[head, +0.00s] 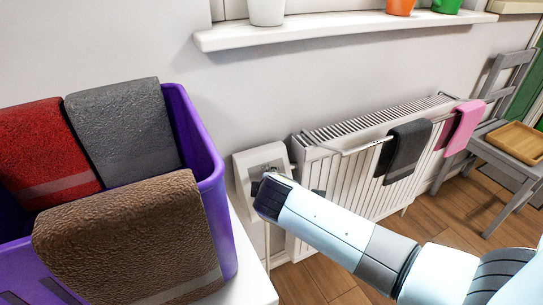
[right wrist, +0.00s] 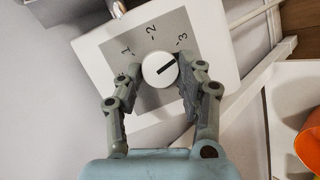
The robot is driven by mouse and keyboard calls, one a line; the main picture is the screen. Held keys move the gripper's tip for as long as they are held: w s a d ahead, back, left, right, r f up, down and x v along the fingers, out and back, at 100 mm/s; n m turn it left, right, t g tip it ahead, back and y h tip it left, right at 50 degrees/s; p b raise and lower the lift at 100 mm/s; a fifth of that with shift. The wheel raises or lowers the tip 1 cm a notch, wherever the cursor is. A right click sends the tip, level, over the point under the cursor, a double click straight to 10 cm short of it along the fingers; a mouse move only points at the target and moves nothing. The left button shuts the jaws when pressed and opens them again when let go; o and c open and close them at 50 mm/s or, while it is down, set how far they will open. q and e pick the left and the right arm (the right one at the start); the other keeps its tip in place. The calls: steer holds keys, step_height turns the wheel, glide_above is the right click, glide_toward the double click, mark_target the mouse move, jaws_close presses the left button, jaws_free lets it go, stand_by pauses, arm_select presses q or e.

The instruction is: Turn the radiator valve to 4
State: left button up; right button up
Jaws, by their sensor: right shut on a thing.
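The radiator valve is a white round knob (right wrist: 160,70) with a black pointer line, set on a grey dial with a white surround (right wrist: 103,48). In the right wrist view the numbers 1, 2 and 3 show. The pointer slants up and right, past the 3, towards the right finger. Any number there is hidden behind that finger. My right gripper (right wrist: 160,74) is shut on the knob, one finger on each side. In the head view the valve's white surround (head: 243,161) is left of the radiator (head: 345,178), and my right gripper (head: 266,186) covers the knob. My left gripper is not in view.
A purple bin (head: 208,155) with red, grey and brown towels stands at left. A dark towel (head: 406,150) and a pink towel (head: 462,127) hang on the radiator rail. A windowsill (head: 340,27) with pots is above. A grey chair (head: 505,75) is at right.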

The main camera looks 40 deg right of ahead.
steer(key=m+p, duration=0.1)
steer(key=m+y+p, duration=0.1)
steer(key=m, duration=0.1)
steer(key=shift+d+r+p, duration=0.1)
steer(key=shift+r+p, duration=0.1)
steer(key=shift+p, duration=0.1)
steer(key=shift+d+f+m+g+y+p, duration=0.1)
steer(key=shift+m+g+y+p, duration=0.2)
steer(key=shift+m+y+p, duration=0.5)
steer(key=shift+s+m, duration=0.1)
steer(key=shift+m, duration=0.4)
steer(key=shift+f, duration=0.1)
steer(key=o, duration=1.1)
steer(key=shift+o, duration=0.2)
steer(key=v, duration=1.2)
